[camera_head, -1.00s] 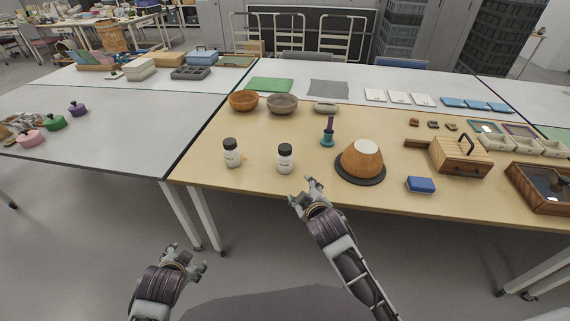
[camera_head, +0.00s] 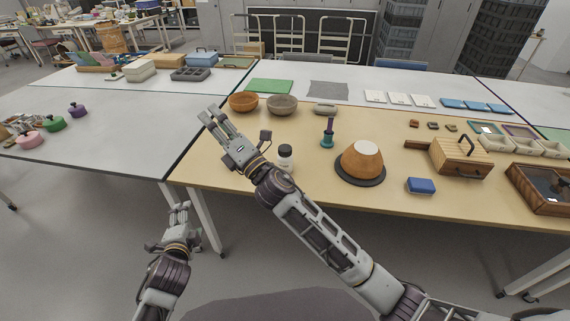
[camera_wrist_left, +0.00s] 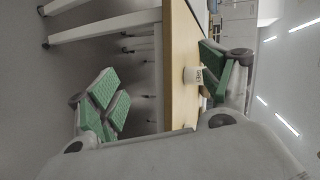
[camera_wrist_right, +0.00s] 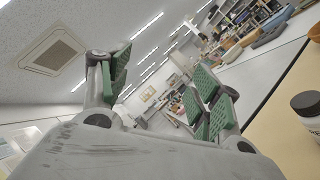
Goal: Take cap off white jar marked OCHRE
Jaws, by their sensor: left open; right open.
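A white jar with a black cap (camera_head: 285,157) stands upright near the front edge of the wooden table; its label is too small to read. A second such jar, to its left earlier, is now hidden behind my right gripper (camera_head: 236,128). That gripper is open and empty, raised over the table's left front. A black-capped jar (camera_wrist_right: 307,112) at the right edge of the right wrist view shows part of a label, perhaps "RE". My left gripper (camera_head: 168,228) is open and empty, below and in front of the table edge. The left wrist view shows a labelled white jar (camera_wrist_left: 193,75) beside one finger.
Two bowls (camera_head: 243,101) (camera_head: 282,104) stand behind the jars. A teal and purple tool (camera_head: 328,133) and an orange-brown vessel on a dark disc (camera_head: 346,177) stand to the right. A blue block (camera_head: 421,185) lies near the front edge.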

